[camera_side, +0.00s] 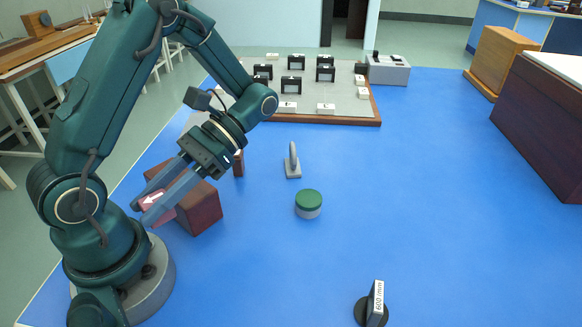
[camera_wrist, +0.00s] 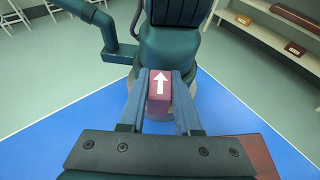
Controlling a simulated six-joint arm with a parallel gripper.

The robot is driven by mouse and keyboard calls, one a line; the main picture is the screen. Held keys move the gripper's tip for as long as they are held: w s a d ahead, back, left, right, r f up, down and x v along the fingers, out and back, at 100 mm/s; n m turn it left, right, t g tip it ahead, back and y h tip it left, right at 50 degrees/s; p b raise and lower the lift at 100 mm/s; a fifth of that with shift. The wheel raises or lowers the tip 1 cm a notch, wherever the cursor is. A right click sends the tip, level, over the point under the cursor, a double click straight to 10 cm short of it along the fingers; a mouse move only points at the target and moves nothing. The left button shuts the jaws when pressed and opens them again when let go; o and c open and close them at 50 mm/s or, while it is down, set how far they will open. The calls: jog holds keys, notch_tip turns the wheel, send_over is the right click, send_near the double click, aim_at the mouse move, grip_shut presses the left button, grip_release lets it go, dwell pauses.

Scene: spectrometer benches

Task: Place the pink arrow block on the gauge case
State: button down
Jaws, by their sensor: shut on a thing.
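The pink arrow block (camera_side: 156,203) has a white arrow on its face and is between the fingers of my gripper (camera_side: 146,207) in the side view. In the wrist view the block (camera_wrist: 160,88) sits between the two fingertips, its arrow pointing up the picture. My gripper is shut on it. A dark red-brown case (camera_side: 203,208), which may be the gauge case, stands on the blue bench just behind and right of the fingers. Part of it is hidden by my gripper. I cannot tell whether the block touches it. A brown corner (camera_wrist: 252,152) shows at lower right in the wrist view.
A green-topped round container (camera_side: 308,203) and a small grey stand (camera_side: 292,162) are right of the case. A black knob-like piece with a label (camera_side: 372,305) is at the front. A board with several black holders (camera_side: 340,117) lies at the back. The bench's middle right is clear.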

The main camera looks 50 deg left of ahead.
jog(key=s+a+r+m+t+y, duration=0.1)
jog(key=a+r+m+t+y, duration=0.3)
jog(key=a+m+y, duration=0.35)
jog(key=s+a+r+m+t+y, duration=0.1)
jog(key=a+r+m+t+y, duration=0.35)
jog(key=a+m+y, duration=0.35)
jog(key=shift+n+h, duration=0.65)
jog(key=shift+h, duration=0.3)
jog(key=w+d+f, duration=0.1)
jog(key=w+f, duration=0.1)
jog(key=w, duration=0.1)
jog(key=w+d+f, duration=0.1)
jog(key=w+f, duration=0.1)
jog(key=w, duration=0.1)
jog(key=w+d+f, duration=0.1)
jog(key=w+f, duration=0.2)
jog(key=w, duration=0.1)
jog(key=shift+w+f, duration=0.15)
jog(key=shift+f, duration=1.85)
jog(key=shift+f, duration=0.15)
jog(key=c, duration=0.6)
grip_release()
